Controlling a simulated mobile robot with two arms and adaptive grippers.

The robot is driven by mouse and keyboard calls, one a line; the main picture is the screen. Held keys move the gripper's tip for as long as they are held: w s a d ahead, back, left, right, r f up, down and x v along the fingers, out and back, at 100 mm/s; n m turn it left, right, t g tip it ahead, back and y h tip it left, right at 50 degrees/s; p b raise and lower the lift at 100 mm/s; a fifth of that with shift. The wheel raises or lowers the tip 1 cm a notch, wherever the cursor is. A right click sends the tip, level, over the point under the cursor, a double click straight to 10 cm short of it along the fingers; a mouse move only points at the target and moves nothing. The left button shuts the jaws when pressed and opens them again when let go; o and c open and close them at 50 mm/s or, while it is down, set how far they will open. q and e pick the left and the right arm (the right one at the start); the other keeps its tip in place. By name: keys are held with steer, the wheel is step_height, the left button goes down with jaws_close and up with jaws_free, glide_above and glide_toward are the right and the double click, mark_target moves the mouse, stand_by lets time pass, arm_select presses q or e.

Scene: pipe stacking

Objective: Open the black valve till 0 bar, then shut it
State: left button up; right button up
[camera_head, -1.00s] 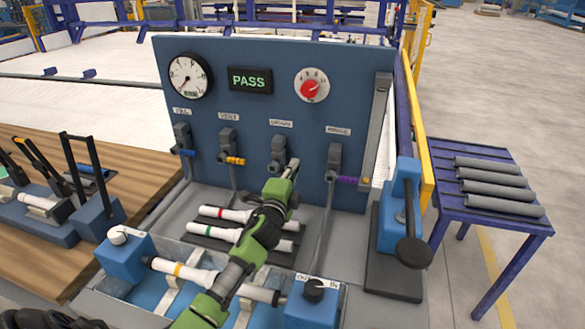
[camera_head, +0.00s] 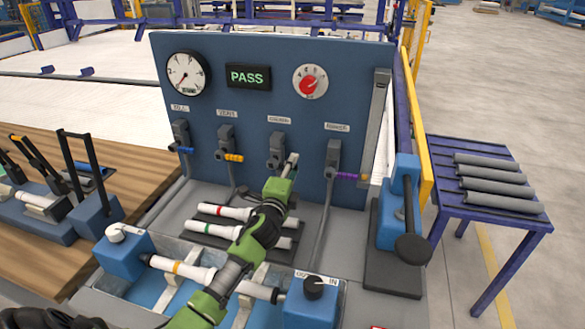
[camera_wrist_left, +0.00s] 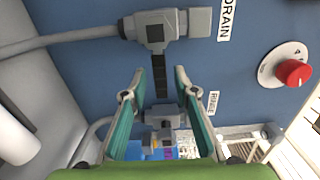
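The black valve (camera_head: 277,148) is on the blue panel under the DRAIN label. Its grey body (camera_wrist_left: 165,30) is at the top of the left wrist view, and its black handle (camera_wrist_left: 159,74) sticks out toward my gripper. My left gripper (camera_head: 292,160) is in front of this valve, and partly covers it in the head view. In the left wrist view its two fingers (camera_wrist_left: 155,82) are spread, one on each side of the handle's end, with gaps visible. The pressure gauge (camera_head: 187,73) has a needle too small to read surely. My right gripper is not in view.
Blue (camera_head: 181,139), orange (camera_head: 228,145) and purple (camera_head: 334,160) handled valves flank the black one. A PASS display (camera_head: 248,76) and a red knob (camera_head: 310,82) are above. White pipes (camera_head: 222,212) lie on a rack below. A blue press (camera_head: 400,215) stands right.

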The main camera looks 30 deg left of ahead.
arm_select(q)
steer(key=shift+s, duration=0.1)
steer(key=v, duration=1.1)
steer(key=shift+s+d, duration=0.2)
steer(key=shift+s, duration=0.2)
